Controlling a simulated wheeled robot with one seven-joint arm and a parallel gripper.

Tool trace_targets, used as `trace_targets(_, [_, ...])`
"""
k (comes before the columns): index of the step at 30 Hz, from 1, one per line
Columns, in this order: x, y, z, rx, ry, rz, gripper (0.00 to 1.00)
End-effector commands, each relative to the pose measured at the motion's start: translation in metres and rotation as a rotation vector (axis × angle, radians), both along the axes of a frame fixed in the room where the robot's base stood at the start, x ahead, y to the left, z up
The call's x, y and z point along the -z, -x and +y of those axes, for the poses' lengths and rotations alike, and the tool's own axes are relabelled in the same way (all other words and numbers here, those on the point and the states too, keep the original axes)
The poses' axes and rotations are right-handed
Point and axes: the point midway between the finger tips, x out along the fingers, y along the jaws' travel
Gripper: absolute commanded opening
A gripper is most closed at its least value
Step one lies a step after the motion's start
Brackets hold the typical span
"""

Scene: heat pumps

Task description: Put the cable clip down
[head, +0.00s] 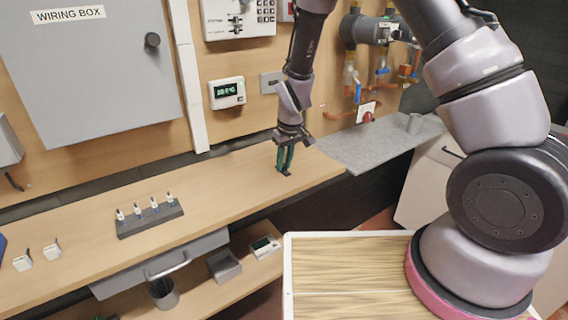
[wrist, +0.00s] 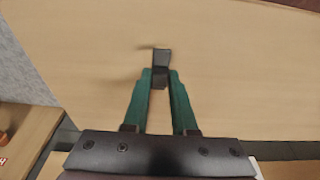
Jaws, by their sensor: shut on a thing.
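My gripper (wrist: 160,88) has two green fingers that are shut on a small dark cable clip (wrist: 161,60) in the wrist view. The clip juts out past the fingertips, above the bare wooden bench top (wrist: 230,50). In the head view my gripper (head: 285,170) points down over the right end of the bench (head: 230,185), and the clip shows only as a small dark bit at the fingertips. I cannot tell if the clip touches the wood.
A dark rack (head: 150,220) with several small blue-and-white pieces stands left on the bench. Two white blocks (head: 52,248) lie farther left. A grey slab (head: 375,145) adjoins the bench's right end. The bench between rack and gripper is clear. A wiring box (head: 90,80) hangs behind.

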Motion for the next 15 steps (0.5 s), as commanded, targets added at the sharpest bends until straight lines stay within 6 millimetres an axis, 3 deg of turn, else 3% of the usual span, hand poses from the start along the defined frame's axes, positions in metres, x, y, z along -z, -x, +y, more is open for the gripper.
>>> trace_targets(9, [0.0042,-0.0004,0.0001,0.001,-0.001,-0.001,0.00])
trace_targets(10, [0.0042,-0.0005,0.0002,0.000,-0.001,-0.002,0.33])
trace_targets(12, [0.0040,-0.0005,0.0002,0.000,-0.001,-0.002,0.56])
trace_targets(15, [0.0039,-0.0005,0.0002,0.000,-0.001,-0.002,0.56])
